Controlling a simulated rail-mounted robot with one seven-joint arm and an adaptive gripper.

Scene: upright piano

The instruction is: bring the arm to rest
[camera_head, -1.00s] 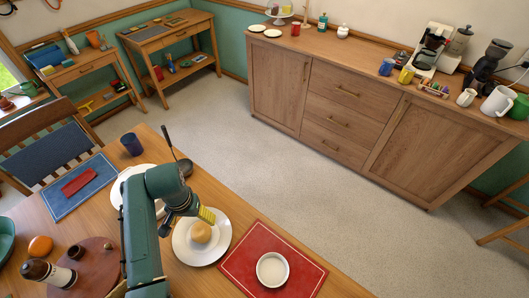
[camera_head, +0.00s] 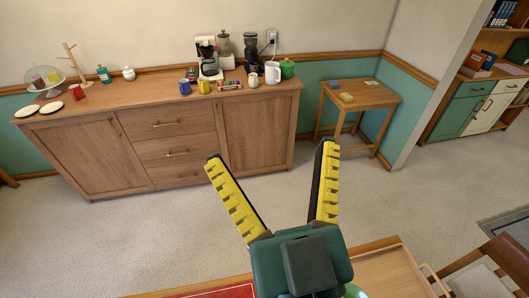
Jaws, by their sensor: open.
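My gripper (camera_head: 272,182) is in the lower middle of the head view, raised in front of the camera. Its two long yellow-toothed fingers are spread wide apart and point up in the picture, with nothing between them. My green wrist (camera_head: 300,262) shows below them at the bottom edge. The rest of my arm is out of view. The gripper overlaps the sideboard and floor in the picture and seems clear of both.
The wooden dining table (camera_head: 385,270) shows at the bottom edge, with a red placemat (camera_head: 225,292) on it. A long wooden sideboard (camera_head: 165,155) with a coffee machine (camera_head: 208,60) stands behind. A small side table (camera_head: 362,96) is right of it. Open carpet (camera_head: 400,195) lies between.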

